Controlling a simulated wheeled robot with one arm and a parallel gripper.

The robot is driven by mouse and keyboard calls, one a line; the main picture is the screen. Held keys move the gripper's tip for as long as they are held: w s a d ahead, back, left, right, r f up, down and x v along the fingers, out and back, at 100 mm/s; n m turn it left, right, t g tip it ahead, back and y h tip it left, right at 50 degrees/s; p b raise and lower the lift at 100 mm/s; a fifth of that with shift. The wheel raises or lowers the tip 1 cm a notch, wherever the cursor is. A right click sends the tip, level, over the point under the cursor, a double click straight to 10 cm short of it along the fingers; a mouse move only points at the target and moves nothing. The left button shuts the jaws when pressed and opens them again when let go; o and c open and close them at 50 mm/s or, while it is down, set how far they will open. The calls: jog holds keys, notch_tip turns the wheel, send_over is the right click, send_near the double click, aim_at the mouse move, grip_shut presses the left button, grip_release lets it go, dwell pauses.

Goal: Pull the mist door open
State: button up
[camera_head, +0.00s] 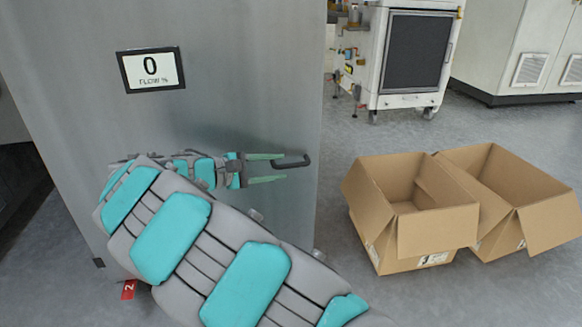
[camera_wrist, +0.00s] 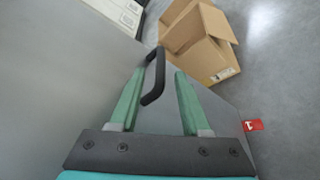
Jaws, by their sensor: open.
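The mist door (camera_head: 240,110) is a grey metal panel filling the left and middle of the head view. A dark bar handle (camera_head: 296,162) sticks out near its right edge. My gripper (camera_head: 283,168) is open, its green fingers on either side of the handle's near end. In the wrist view the handle (camera_wrist: 154,78) stands between the spread fingertips of my gripper (camera_wrist: 160,80), with gaps visible to both sides. I cannot tell whether a finger touches it. My arm covers the lower part of the panel.
A display reading 0 FLOW % (camera_head: 151,70) is on the panel. Two open cardboard boxes (camera_head: 425,245) stand on the floor to the right. A white wheeled machine (camera_head: 385,60) and pale cabinets (camera_head: 500,45) are behind. Grey floor is clear between the panel and boxes.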

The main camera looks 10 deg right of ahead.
aim_at(285, 166)
jog(key=x, duration=0.4)
jog(key=shift+w+d+f, duration=0.1)
jog(key=shift+d, duration=0.25)
grip_shut()
dwell(1.1)
